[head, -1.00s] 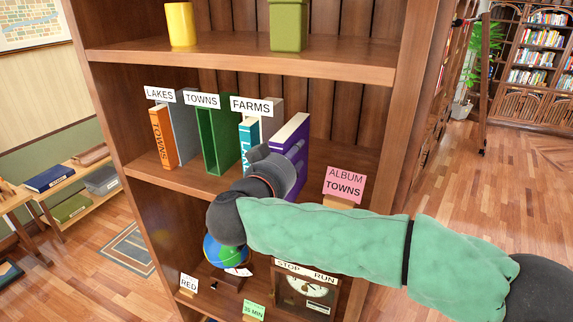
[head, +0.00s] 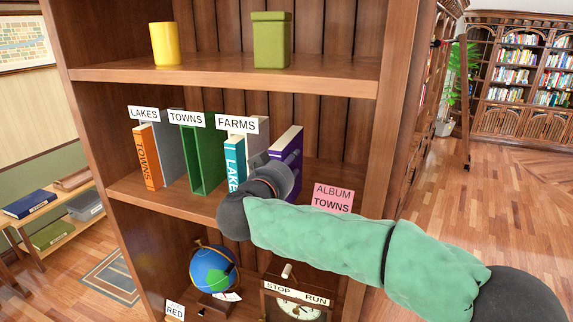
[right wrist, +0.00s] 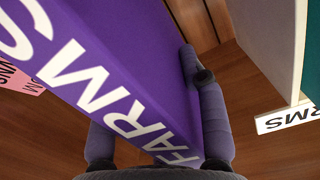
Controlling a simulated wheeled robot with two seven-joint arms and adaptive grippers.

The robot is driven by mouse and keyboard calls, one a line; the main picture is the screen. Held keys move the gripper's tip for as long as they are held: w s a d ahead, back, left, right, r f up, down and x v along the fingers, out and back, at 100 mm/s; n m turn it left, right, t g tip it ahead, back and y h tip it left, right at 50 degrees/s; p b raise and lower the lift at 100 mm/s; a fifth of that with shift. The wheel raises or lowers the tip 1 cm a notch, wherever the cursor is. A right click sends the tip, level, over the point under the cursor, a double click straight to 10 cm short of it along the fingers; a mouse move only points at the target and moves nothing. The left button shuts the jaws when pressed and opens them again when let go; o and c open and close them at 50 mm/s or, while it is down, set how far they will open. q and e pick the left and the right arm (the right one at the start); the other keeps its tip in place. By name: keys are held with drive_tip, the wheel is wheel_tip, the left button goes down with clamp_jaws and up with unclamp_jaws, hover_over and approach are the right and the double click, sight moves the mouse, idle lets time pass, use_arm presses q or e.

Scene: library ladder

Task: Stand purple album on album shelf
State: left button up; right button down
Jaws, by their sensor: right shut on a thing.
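The purple album (head: 287,146) stands upright on the album shelf (head: 130,187), right of the bay labelled FARMS (head: 237,124). Its spine reads FARMS in the right wrist view (right wrist: 120,75). My right gripper (head: 272,177) is shut on the album, with a finger on each side of it in the wrist view (right wrist: 155,120). An orange TOWNS album (head: 147,157) is in the LAKES bay. A teal LAKES album (head: 234,160) is in the FARMS bay. The green TOWNS bay (head: 204,160) looks empty. My left gripper is not in view.
A pink ALBUM TOWNS card (head: 333,198) stands at the shelf's right. A yellow cup (head: 165,44) and a green canister (head: 271,40) are on the shelf above. A globe (head: 213,268) and a STOP RUN box (head: 296,292) are below.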

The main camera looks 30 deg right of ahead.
drive_tip(key=shift+f, duration=0.1)
idle(0.3)
drive_tip(key=c, duration=0.6)
unclamp_jaws()
drive_tip(key=shift+f, duration=0.15)
drive_tip(key=shift+a, duration=0.1)
drive_tip(key=v, duration=1.2)
